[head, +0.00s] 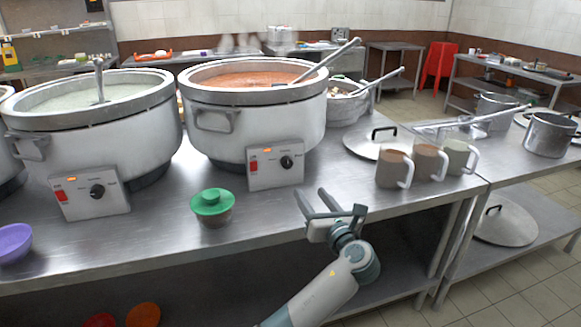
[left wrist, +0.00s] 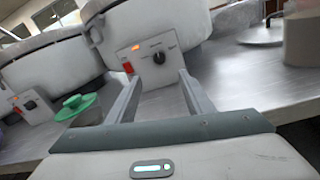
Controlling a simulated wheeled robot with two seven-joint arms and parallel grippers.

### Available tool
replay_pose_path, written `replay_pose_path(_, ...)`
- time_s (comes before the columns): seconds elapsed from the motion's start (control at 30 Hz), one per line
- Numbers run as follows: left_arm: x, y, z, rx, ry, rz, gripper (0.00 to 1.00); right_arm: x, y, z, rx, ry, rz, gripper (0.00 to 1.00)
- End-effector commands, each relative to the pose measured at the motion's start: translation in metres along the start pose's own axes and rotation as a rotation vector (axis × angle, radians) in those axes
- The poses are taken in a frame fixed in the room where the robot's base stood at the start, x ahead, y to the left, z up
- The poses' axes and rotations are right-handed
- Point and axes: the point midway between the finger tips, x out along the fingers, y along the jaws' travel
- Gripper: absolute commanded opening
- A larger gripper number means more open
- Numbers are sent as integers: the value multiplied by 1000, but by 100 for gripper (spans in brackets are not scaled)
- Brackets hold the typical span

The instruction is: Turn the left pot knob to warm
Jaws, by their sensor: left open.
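Two large white stockpots stand side by side on the steel counter. The left pot (head: 105,135) holds pale congee and a ladle; its control box has a red switch and a black knob (head: 97,191). The right pot (head: 255,120) holds reddish-orange food; its box has a similar black knob (head: 286,162). My left gripper (head: 328,205) is open and empty at the counter's front edge, below and right of the right pot's box. In the left wrist view, the right pot's knob (left wrist: 159,57) appears between the open fingers, beyond them; the left pot's knob (left wrist: 30,105) is far left. Knob markings are unreadable.
A green-lidded bowl (head: 212,207) sits on the counter between the two control boxes. Several mugs (head: 394,168) and a pot lid (head: 378,142) stand to the right. A purple bowl (head: 14,243) is at the left front. The counter's front strip is otherwise mostly clear.

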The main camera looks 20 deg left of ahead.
Motion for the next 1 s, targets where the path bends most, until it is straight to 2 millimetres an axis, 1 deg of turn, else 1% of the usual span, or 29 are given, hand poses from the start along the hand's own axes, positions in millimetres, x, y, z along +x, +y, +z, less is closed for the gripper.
replay_pose_path(0.17,12,0,0,1,0,0,47,0,0,0,0,0,0,100)
replay_pose_path(0.27,24,0,0,1,-1,2,47,0,0,1,0,-1,0,100)
replay_pose_path(0.37,39,1,0,2,-2,2,47,1,0,1,0,-2,0,100)
replay_pose_path(0.77,111,1,0,1,0,3,47,1,0,2,-1,-4,0,100)
replay_pose_path(1.0,150,1,0,2,1,2,47,-3,0,-5,-1,8,0,100)
